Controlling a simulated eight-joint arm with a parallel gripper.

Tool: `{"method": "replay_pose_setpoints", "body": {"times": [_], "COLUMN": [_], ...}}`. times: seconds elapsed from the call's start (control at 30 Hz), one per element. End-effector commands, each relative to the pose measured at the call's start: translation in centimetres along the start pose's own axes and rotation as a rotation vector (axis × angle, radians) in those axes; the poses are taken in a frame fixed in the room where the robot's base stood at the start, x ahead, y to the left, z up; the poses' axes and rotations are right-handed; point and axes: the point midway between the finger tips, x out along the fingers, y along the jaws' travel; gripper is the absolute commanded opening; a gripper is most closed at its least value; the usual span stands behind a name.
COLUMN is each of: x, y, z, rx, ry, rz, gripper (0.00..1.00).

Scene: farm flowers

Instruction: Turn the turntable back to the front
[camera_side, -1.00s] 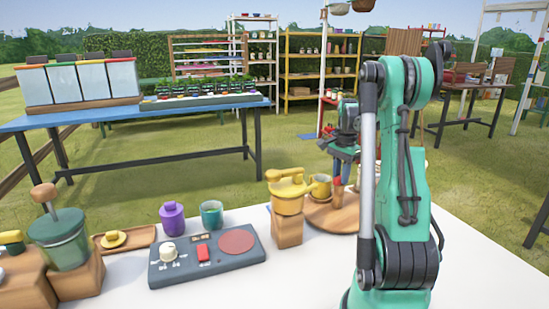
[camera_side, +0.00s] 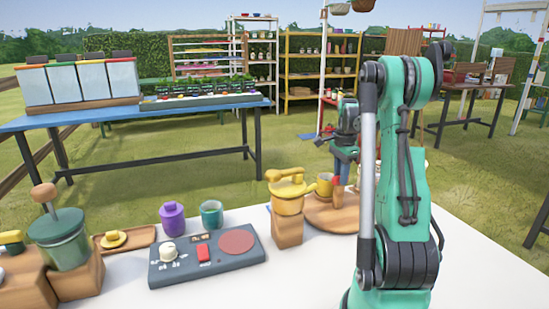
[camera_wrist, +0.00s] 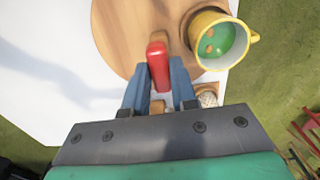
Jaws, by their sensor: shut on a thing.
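The turntable (camera_side: 322,217) is a round wooden disc at the right of the white table, partly hidden by my arm in the side view. It fills the top middle of the wrist view (camera_wrist: 122,40). A red upright handle (camera_wrist: 158,62) stands at its near edge and also shows in the side view (camera_side: 337,188). My gripper (camera_wrist: 159,88) is shut on this handle, with a blue finger on each side. A yellow mug (camera_wrist: 210,62) with green contents is beside the handle, at the disc's right in the wrist view; it also shows in the side view (camera_side: 325,186).
A yellow device (camera_side: 288,198) on a wooden block stands left of the turntable. A dark control panel (camera_side: 207,255), purple jar (camera_side: 172,217) and teal cup (camera_side: 211,213) are farther left. The white table front (camera_side: 250,292) is clear.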

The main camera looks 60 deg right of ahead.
Motion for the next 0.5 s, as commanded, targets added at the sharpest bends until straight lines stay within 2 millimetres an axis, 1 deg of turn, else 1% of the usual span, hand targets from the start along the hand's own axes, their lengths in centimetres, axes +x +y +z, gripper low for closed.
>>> {"method": "replay_pose_setpoints", "body": {"times": [0.37, 0.4, 0.47, 0.5], "x": [-0.06, -0.06, -0.05, -0.04], "y": [-0.01, -0.01, -0.01, -0.01], "z": [-0.05, -0.05, -0.04, -0.04], "rx": [0.002, 0.002, 0.002, 0.002], "ry": [0.002, 0.001, 0.001, 0.001], "rz": [0.000, 0.000, 0.000, 0.000], "gripper": [0.00, 0.34, 0.51, 0.54]}}
